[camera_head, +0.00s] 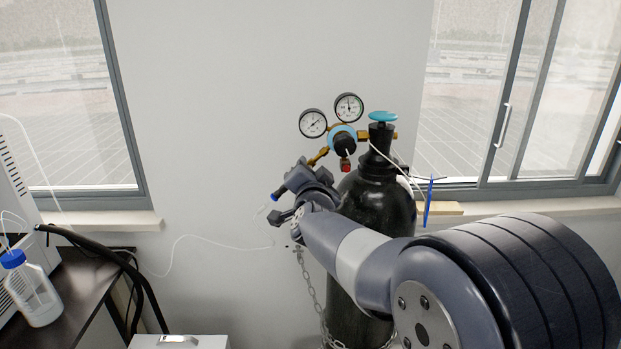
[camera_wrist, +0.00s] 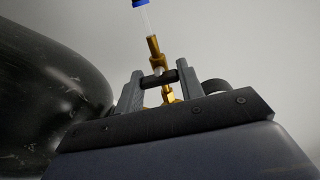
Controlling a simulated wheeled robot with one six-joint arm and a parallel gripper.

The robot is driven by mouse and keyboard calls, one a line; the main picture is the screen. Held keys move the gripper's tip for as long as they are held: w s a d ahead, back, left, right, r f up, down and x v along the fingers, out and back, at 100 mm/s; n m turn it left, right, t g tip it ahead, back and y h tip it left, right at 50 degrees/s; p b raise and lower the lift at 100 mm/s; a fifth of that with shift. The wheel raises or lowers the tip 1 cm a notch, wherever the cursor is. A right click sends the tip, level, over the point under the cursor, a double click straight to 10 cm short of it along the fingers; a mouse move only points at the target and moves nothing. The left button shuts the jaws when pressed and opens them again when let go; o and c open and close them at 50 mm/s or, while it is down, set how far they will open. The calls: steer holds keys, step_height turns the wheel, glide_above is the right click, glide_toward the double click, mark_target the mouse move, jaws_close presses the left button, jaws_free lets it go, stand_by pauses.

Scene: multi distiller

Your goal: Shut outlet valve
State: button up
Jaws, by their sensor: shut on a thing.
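The outlet valve is a brass fitting in the wrist view (camera_wrist: 154,48), with a dark crosswise handle (camera_wrist: 158,76) and a blue end with a clear tube above it. My gripper (camera_wrist: 160,80) has one finger at each side of this handle and is shut on it. In the head view my gripper (camera_head: 302,172) is at the lower left of the regulator (camera_head: 343,141), by the brass outlet branch (camera_head: 318,157). My gripper and wrist hide most of the valve there. A blue tip (camera_head: 275,197) shows just left of my wrist.
The black gas cylinder (camera_head: 378,205) stands close to the right of my gripper, with two gauges (camera_head: 313,123) and a light-blue top knob (camera_head: 382,116). A chain (camera_head: 309,275) hangs below. A thin white tube (camera_head: 195,237) trails left toward a bench with a bottle (camera_head: 33,290).

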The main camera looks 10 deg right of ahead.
steer(key=shift+m, duration=0.3)
steer(key=o, duration=1)
steer(key=shift+s, duration=0.1)
steer(key=s, duration=0.3)
steer(key=s+a, duration=0.1)
steer(key=s, duration=0.3)
steer(key=s+a, duration=0.1)
steer(key=s, duration=0.2)
steer(key=shift+s, duration=0.25)
steer(key=shift+w, duration=0.1)
